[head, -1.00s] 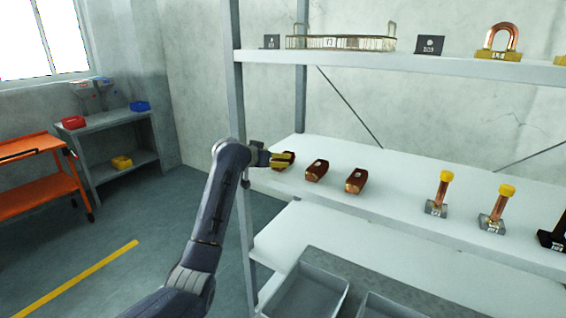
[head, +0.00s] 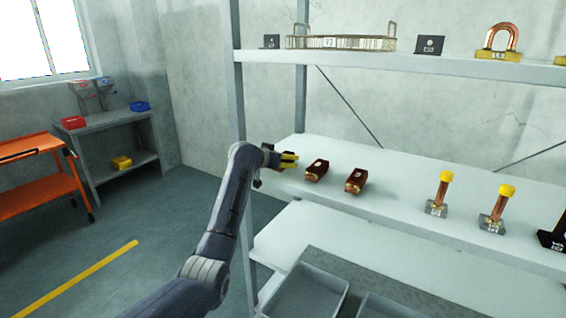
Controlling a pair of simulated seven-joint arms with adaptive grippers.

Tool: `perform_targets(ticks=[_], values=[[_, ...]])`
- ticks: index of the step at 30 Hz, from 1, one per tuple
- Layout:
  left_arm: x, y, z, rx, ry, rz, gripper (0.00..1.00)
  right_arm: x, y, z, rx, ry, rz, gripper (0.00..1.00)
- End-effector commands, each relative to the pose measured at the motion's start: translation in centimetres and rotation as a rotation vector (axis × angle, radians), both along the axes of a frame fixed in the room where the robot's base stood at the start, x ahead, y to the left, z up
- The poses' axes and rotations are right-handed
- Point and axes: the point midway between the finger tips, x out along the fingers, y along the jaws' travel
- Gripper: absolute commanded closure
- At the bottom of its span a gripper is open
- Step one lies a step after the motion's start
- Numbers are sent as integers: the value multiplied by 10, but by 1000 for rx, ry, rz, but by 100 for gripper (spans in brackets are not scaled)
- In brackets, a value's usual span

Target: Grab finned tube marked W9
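Two dark red pieces with copper-coloured ends, a left one (head: 317,170) and a right one (head: 356,181), lie on the middle shelf. They look like finned tubes and carry small pale labels that I cannot read, so I cannot tell which is W9. My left gripper (head: 289,160), with yellow fingers, is at the shelf's left end, just left of the left piece. No third red piece shows at the gripper; anything behind or between the fingers is hidden. The finger gap is too small to judge. My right gripper is not in view.
Yellow-capped copper pieces on grey blocks (head: 437,208) stand right on the middle shelf (head: 400,190). A wire basket (head: 340,43) and a copper U-bend (head: 499,44) sit on the upper shelf. Grey bins (head: 308,294) are below. An orange cart (head: 38,195) stands at left.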

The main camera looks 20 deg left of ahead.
Motion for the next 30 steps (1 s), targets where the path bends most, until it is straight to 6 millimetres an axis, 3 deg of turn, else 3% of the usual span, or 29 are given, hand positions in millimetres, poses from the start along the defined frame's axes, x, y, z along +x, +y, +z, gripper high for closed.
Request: perform_targets(ticks=[5,22,30], values=[[0,0,0,0,0,0,34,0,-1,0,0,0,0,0],[0,0,0,-1,0,0,100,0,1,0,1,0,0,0],[0,0,2,-2,-2,-1,100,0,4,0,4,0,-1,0]])
